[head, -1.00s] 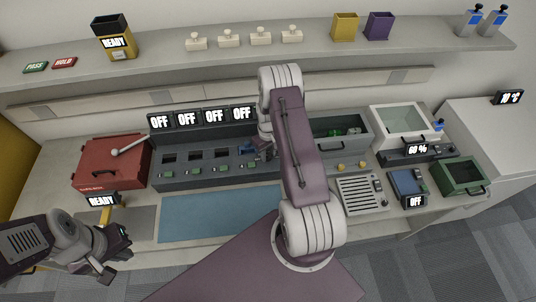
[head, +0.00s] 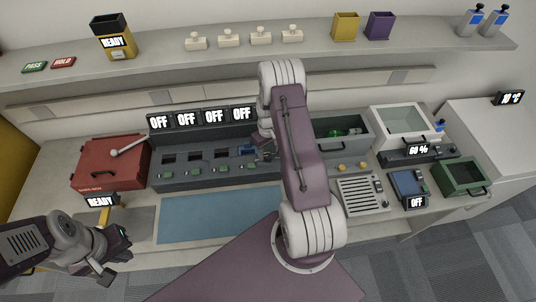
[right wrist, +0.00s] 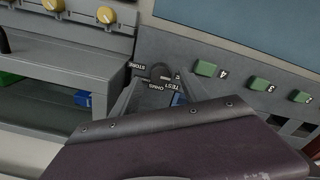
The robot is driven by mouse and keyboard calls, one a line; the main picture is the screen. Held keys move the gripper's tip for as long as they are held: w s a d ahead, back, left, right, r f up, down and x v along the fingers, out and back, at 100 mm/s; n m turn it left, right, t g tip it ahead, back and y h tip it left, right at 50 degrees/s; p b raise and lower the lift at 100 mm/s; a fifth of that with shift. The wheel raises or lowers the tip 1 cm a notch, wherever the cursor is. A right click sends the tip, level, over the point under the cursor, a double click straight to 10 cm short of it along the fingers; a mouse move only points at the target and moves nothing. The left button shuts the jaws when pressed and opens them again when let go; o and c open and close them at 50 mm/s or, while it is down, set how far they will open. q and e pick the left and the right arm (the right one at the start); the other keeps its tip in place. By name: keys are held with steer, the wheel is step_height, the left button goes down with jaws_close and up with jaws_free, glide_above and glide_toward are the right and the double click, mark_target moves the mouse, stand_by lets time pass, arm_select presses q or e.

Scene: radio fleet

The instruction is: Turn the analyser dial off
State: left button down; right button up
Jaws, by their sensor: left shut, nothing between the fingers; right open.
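The grey analyser bank (head: 200,178) stands at the back of the bench, and its displays (head: 187,119) all read OFF. In the right wrist view a dark round dial (right wrist: 161,73) shows at its end, ringed by tags including STORE and TEST; its pointer cannot be made out. My right gripper (head: 266,150) is open by the bank's right end, close to the dial, partly hidden by my arm. I cannot tell whether it touches the dial. A blue item (head: 246,150) sits beside it. My left gripper (head: 122,258) is shut and empty at the front left.
A red box (head: 112,160) stands left of the bank and a blue mat (head: 220,214) lies in front. Right of my arm are an open grey bin (head: 345,148), yellow knobs (head: 341,166), a grilled unit (head: 362,196) and a green bin (head: 462,178).

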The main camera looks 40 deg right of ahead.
mark_target(268, 156)
step_height(268, 156, up, 7)
steer(key=b, duration=0.1)
steer(key=shift+b, duration=0.3)
steer(key=shift+a, duration=0.1)
steer(key=a+r+n+t+b, duration=0.1)
steer(key=a+r+n+b, duration=0.15)
steer(key=a, duration=0.35)
steer(key=a+r+n+t+b, duration=0.1)
steer(key=a+r+b, duration=0.15)
steer(key=a, duration=0.35)
steer(key=s+a+f+m+b, duration=0.1)
steer(key=s+a, duration=0.2)
steer(key=s, duration=0.4)
steer(key=s+a+f+m+b, duration=0.1)
steer(key=s+a+m, duration=0.1)
steer(key=s, duration=0.5)
steer(key=shift+a+f+g, duration=0.4)
steer(key=shift+a, duration=0.2)
steer(key=shift+s+m, duration=0.15)
steer(key=shift+m, duration=0.1)
